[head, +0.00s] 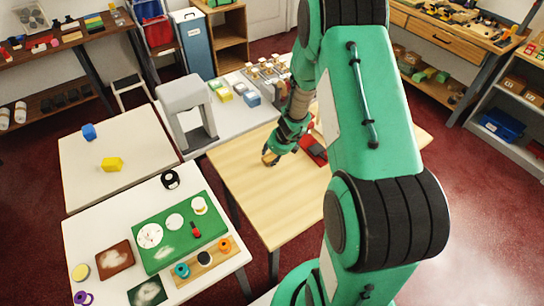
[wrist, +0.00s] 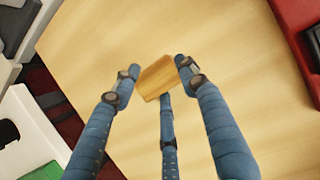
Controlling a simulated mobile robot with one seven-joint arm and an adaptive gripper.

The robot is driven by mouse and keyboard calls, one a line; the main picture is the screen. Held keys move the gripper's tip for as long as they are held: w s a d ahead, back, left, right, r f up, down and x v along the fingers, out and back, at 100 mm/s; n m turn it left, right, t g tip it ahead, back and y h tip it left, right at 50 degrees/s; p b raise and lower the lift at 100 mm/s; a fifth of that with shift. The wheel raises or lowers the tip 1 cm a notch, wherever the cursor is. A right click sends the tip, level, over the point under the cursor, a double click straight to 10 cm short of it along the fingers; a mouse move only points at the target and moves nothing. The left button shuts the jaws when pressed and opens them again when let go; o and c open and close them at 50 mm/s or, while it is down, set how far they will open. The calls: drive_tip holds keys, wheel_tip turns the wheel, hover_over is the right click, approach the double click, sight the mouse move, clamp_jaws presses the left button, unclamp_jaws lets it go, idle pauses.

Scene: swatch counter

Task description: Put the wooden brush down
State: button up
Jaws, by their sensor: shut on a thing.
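In the wrist view the wooden brush (wrist: 157,78) shows as a small light-brown wooden block between the fingertips of my gripper (wrist: 156,82). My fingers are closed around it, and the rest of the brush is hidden. The pale wooden table (wrist: 110,40) lies below; I cannot tell whether the brush touches it.
A red item (head: 314,150) lies on the wooden table right of my gripper. A white table (head: 110,215) at left holds a green mat (head: 170,248) and a black round object (head: 170,179). A grey arch-shaped stand (head: 185,115) stands behind. The front of the wooden table is clear.

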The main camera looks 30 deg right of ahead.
drive_tip(key=shift+f, duration=0.15)
drive_tip(key=o, duration=1.1)
drive_tip(key=shift+o, duration=0.2)
drive_tip(key=shift+r, duration=0.2)
drive_tip(key=p+v, duration=0.4)
drive_tip(key=v, duration=0.8)
